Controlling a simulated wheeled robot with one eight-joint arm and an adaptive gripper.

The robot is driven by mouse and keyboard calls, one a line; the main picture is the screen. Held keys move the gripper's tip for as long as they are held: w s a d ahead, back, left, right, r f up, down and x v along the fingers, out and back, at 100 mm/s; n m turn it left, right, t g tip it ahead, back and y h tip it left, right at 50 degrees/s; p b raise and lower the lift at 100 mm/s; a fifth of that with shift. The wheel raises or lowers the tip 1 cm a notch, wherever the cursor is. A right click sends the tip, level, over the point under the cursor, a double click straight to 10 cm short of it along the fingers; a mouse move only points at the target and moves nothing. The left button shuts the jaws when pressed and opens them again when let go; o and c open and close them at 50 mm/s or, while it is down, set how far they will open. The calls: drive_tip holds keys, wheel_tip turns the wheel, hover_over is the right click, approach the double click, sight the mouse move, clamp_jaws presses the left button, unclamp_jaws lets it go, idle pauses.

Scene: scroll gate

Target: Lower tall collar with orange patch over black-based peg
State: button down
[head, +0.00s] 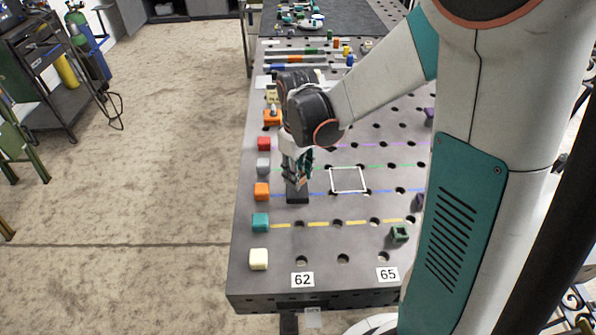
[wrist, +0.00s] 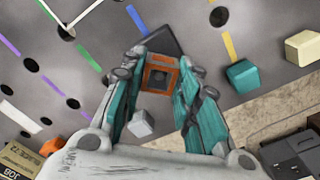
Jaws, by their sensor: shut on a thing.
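My gripper (head: 298,181) is low over the table's left part, fingers pointing down. In the wrist view its teal fingers (wrist: 160,80) are shut on the collar (wrist: 160,60), a square piece with an orange frame and a dark middle. The black base (head: 297,197) stands on the table directly under the fingertips; in the wrist view its dark edge (wrist: 158,38) shows just past the collar. The peg's shaft is not clearly visible, so I cannot tell how far the collar is around it. In the head view the fingers mostly hide the collar.
Coloured blocks line the left table edge: red (head: 264,144), orange (head: 262,191), teal (head: 260,222) and cream (head: 259,259) among them. A white square outline (head: 348,180) lies to the right of the gripper. A small green socket piece (head: 400,233) stands front right. The perforated tabletop between is mostly clear.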

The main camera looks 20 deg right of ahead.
drive_tip(key=c, duration=1.1)
unclamp_jaws()
drive_tip(key=shift+r, duration=0.1)
wheel_tip(320, 180, up, 12)
drive_tip(key=shift+s+r+m+t, duration=0.45)
drive_tip(key=shift+s+m+t, duration=0.6)
drive_tip(key=shift+s, duration=1.4)
drive_tip(key=shift+s+r+m+t, duration=0.65)
drive_tip(key=shift+s+t, duration=0.7)
drive_tip(key=shift+s, duration=1.1)
drive_tip(key=shift+s+r+m+t, duration=0.3)
drive_tip(key=shift+s+m+t, duration=0.8)
drive_tip(key=shift+s, duration=1.35)
